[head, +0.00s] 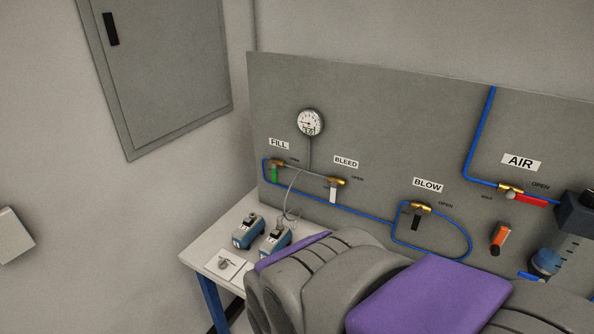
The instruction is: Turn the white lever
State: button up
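The white lever (333,193) hangs straight down from a brass valve (335,181) under the BLEED label on the grey panel. The word OPEN is printed to the right of this valve. Nothing touches the lever. Grey and purple parts of my own body fill the bottom middle and right, below and in front of the panel. No gripper fingertips can be made out.
A green lever (274,174) is at FILL, a black lever (416,222) at BLOW, and a red lever (531,201) at AIR. A gauge (310,122) sits above. Blue devices (248,232) stand on the table (205,252). A wall cabinet (165,75) is at upper left.

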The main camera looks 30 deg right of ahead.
aim_at(333, 184)
jog(key=z, duration=0.35)
jog(key=k+z, duration=0.15)
jog(key=z, duration=0.6)
jog(key=k+l, duration=0.05)
